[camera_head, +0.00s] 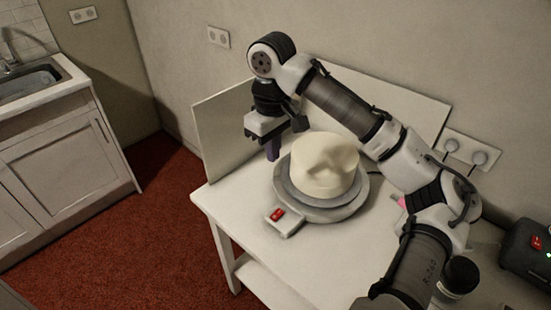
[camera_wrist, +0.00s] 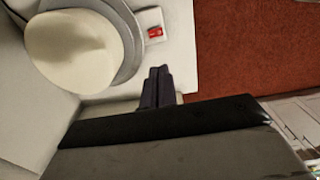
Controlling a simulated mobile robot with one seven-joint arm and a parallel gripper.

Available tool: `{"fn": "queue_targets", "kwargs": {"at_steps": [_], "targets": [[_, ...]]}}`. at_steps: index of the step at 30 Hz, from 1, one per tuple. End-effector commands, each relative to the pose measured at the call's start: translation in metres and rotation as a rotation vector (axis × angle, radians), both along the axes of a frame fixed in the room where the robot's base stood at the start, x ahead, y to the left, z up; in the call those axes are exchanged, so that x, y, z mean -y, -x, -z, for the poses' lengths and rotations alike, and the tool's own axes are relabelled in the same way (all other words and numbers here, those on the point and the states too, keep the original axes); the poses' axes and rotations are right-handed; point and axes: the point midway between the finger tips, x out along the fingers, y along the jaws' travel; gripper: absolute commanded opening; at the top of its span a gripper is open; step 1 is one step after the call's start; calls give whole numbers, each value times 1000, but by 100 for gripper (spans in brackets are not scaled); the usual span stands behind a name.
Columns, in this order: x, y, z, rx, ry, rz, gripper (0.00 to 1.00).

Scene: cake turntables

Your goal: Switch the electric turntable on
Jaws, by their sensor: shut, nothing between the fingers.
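The electric turntable (camera_head: 321,213) is a round grey plate on a white table, with a cream cake (camera_head: 324,164) on top. Its control box, with a red switch (camera_head: 277,214), sticks out at the front left. In the wrist view the turntable rim (camera_wrist: 133,40) and the red switch (camera_wrist: 155,32) show at the top. My gripper (camera_head: 272,157) points down, beside and behind the left part of the turntable, above the table. In the wrist view its fingers (camera_wrist: 157,75) are together and empty, apart from the switch. The on or off position of the switch cannot be read.
A white panel (camera_head: 220,125) stands behind the turntable. A wall socket (camera_head: 466,150) with plugs is at the right. A dark device with a red switch (camera_head: 537,243) and a dark-lidded jar (camera_head: 460,275) stand at the right. The white table's (camera_head: 232,222) front left is clear.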

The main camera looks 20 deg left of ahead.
Motion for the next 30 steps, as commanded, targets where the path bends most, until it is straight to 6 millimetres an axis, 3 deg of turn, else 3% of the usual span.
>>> {"fn": "queue_targets", "kwargs": {"at_steps": [6,12,30], "targets": [[-2,5,-39,4,1,2,0],[-3,8,-62,0,1,2,0],[-3,10,-69,-1,1,1,0]]}}
